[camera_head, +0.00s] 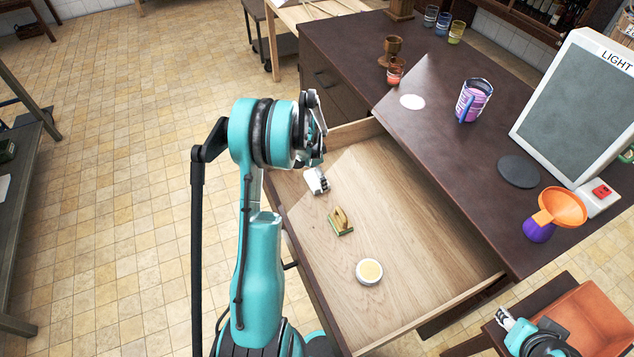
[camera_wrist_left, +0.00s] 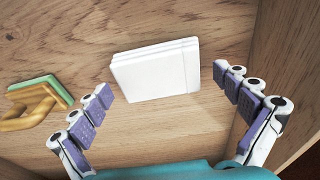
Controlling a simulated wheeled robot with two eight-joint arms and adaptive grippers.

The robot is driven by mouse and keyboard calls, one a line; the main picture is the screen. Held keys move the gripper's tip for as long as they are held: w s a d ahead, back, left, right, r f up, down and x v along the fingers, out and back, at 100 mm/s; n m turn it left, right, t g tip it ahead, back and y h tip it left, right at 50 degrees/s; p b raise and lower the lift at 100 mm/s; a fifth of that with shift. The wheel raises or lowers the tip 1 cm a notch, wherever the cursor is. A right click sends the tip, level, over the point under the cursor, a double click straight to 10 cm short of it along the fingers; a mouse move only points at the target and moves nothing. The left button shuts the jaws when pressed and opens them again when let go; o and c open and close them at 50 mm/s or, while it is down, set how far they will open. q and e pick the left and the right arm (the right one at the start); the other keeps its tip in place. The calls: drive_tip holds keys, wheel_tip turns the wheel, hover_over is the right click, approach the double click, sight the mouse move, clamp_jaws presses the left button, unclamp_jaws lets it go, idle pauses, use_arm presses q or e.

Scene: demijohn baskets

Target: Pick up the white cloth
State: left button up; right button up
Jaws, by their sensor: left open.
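The white cloth (camera_wrist_left: 155,72) lies folded flat on the wooden drawer floor in the left wrist view. In the head view it is mostly hidden by my left gripper (camera_head: 317,165), which reaches down into the open drawer (camera_head: 410,205). In the wrist view my left gripper (camera_wrist_left: 164,86) is open, one finger on each side of the cloth, with nothing held. I cannot tell its exact height above the cloth. My right gripper (camera_head: 506,319) is low at the right edge of the head view, too small to tell open or shut.
A drawer wall (camera_wrist_left: 275,65) rises close to one finger.

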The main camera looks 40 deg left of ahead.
use_arm(q)
drive_tip(key=shift+r, duration=0.1)
drive_tip(key=c, duration=1)
drive_tip(key=r+p, duration=0.1)
drive_tip(key=r, duration=0.1)
drive_tip(key=d+r+p, duration=0.1)
drive_tip(key=r, duration=0.2)
drive_tip(key=shift+w+d+p, duration=0.1)
drive_tip(key=shift+p, duration=0.2)
drive_tip(key=w+d+r+p, duration=0.2)
drive_tip(key=d+r, duration=0.4)
drive_tip(key=d, duration=0.4)
drive_tip(key=shift+d+p, duration=0.2)
drive_tip(key=shift+p, duration=0.35)
